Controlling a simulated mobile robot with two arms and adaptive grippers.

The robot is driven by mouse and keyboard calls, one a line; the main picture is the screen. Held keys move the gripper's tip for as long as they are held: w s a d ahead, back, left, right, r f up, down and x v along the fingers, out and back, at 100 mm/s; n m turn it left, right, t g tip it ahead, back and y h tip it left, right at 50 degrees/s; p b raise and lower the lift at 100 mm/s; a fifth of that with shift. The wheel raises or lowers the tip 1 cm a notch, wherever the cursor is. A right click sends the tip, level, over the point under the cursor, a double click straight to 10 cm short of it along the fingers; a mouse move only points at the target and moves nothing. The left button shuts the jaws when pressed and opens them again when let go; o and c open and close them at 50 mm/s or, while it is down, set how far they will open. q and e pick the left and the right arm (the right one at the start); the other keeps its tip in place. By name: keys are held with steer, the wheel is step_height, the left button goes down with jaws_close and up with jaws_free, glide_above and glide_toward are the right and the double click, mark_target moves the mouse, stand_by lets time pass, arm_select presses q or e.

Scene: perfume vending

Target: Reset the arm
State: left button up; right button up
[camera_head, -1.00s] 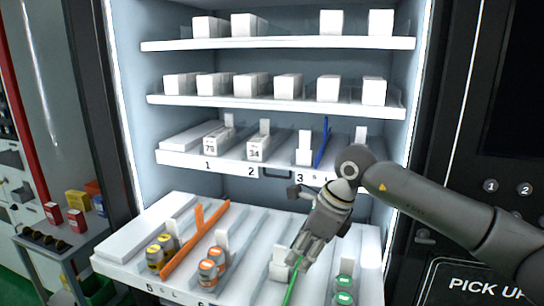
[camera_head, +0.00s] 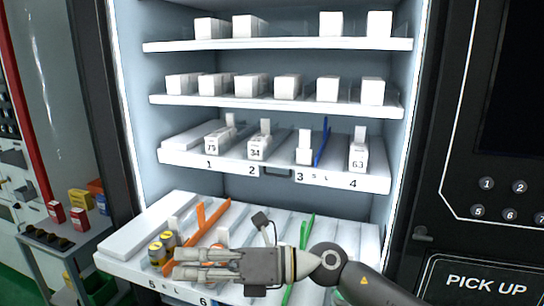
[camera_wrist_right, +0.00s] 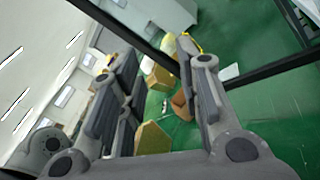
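My right arm comes in from the lower right in the head view. My right gripper (camera_head: 178,265) points left, level over the front of the lowest pulled-out shelf (camera_head: 135,235). In the right wrist view its fingers (camera_wrist_right: 168,75) stand apart with nothing between them. It hides part of the shelf front and most of an orange-topped bottle (camera_head: 217,247). Yellow-topped bottles (camera_head: 160,252) stand just beyond the fingertips; I cannot tell if they touch. My left gripper is not in view.
A tilted orange divider (camera_head: 195,238) and a green divider (camera_head: 305,232) rise from the lowest shelf. The shelf above (camera_head: 185,158) holds white boxes and a blue divider (camera_head: 322,142). A grey side table (camera_head: 75,238) stands at the left.

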steer(key=w+d+m+t+h, duration=0.25)
steer(key=d+m+t, duration=0.35)
steer(key=m+t, duration=0.45)
steer(key=w+d+m+t+h, duration=0.2)
steer(key=w+d+m+t, duration=0.35)
steer(key=m, duration=0.85)
steer(key=s+d+f+m+g+h, duration=0.1)
steer(key=s+d+f+m+h, duration=0.2)
steer(key=d+f+m+h, duration=0.5)
steer(key=s+d+f+m+h, duration=0.2)
steer(key=d+f+m+h, duration=0.2)
steer(key=d+f+m, duration=0.45)
steer(key=s+d+f+m+g, duration=0.1)
steer(key=s+d+f+g, duration=0.1)
steer(key=s+f+g, duration=0.35)
steer(key=s+d+f+m+g+h, duration=0.1)
steer(key=s+d+f+g, duration=0.1)
steer(key=s+f, duration=0.65)
steer(key=s+d+f+m+g, duration=0.15)
steer(key=s+f+g, duration=0.25)
steer(key=s, duration=0.6)
steer(key=s+f+g, duration=0.1)
steer(key=s+f, duration=0.2)
steer(key=f, duration=2.5)
steer(key=s+d+f+g, duration=0.1)
steer(key=s+d+f, duration=0.2)
steer(key=s+f, duration=1.1)
steer(key=shift+s+f+n, duration=0.25)
steer(key=shift+s+n, duration=0.2)
steer(key=shift+s, duration=0.75)
